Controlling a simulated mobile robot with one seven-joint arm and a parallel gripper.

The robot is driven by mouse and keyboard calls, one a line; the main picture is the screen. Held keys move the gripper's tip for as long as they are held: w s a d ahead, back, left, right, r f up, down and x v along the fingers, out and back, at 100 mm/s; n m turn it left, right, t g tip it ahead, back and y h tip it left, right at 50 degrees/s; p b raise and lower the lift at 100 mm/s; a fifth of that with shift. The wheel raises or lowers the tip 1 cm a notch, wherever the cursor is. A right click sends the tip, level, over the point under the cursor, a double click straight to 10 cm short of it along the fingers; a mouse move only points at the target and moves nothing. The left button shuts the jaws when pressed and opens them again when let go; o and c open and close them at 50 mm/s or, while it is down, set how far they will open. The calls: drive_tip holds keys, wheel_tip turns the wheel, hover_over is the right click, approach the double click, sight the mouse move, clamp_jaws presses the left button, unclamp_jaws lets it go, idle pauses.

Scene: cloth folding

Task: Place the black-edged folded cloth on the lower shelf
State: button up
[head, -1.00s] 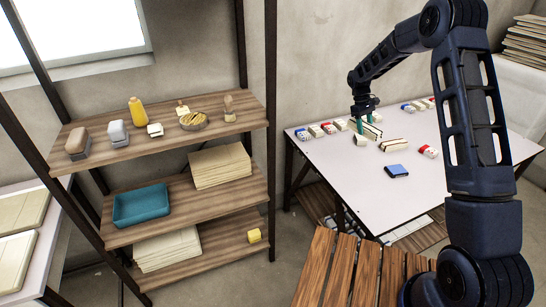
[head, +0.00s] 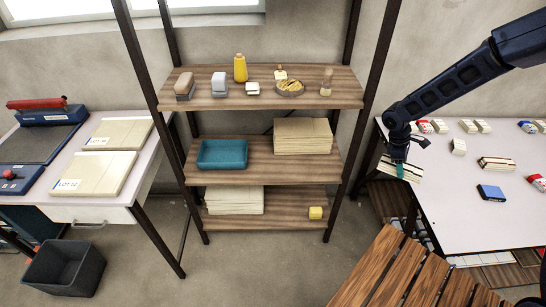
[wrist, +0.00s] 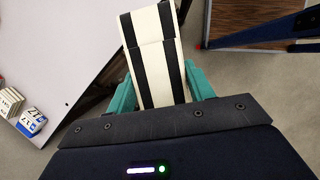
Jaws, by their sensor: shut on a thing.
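My gripper (head: 400,167) is shut on a cream folded cloth with black edge stripes (head: 413,173). It holds the cloth in the air by the left edge of the white table, to the right of the shelf unit.
The middle board (head: 262,165) bears a teal tray (head: 222,154) and a cream stack (head: 302,135). Brushes and a yellow bottle (head: 240,68) stand on top. A dark shelf post (head: 362,110) lies between gripper and shelves.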

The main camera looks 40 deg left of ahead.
drive_tip(key=s, duration=0.2)
drive_tip(key=s+a+n, duration=0.1)
drive_tip(key=s, duration=0.1)
drive_tip(key=s+n, duration=0.1)
drive_tip(key=s, duration=0.1)
drive_tip(key=shift+a+f+t, duration=0.1)
drive_tip(key=shift+a+t, duration=0.15)
drive_tip(key=shift+t, duration=0.15)
drive_tip(key=s+a+f+n+t+y, duration=0.1)
drive_tip(key=s+a+f+n, duration=0.25)
drive_tip(key=s+a, duration=0.5)
approach(286, 176)
drive_tip(key=d, duration=0.2)
drive_tip(key=f+n, duration=0.1)
drive_tip(key=shift+w+d+f, duration=0.15)
drive_tip(key=shift+w+d, duration=0.25)
drive_tip(key=shift+w+a+r, duration=0.2)
drive_tip(key=shift+a+r, duration=0.1)
drive_tip(key=shift+a, duration=0.15)
drive_tip(key=shift+a+f, duration=0.1)
drive_tip(key=shift+f, duration=2.3)
drive_tip(key=shift+f, duration=0.1)
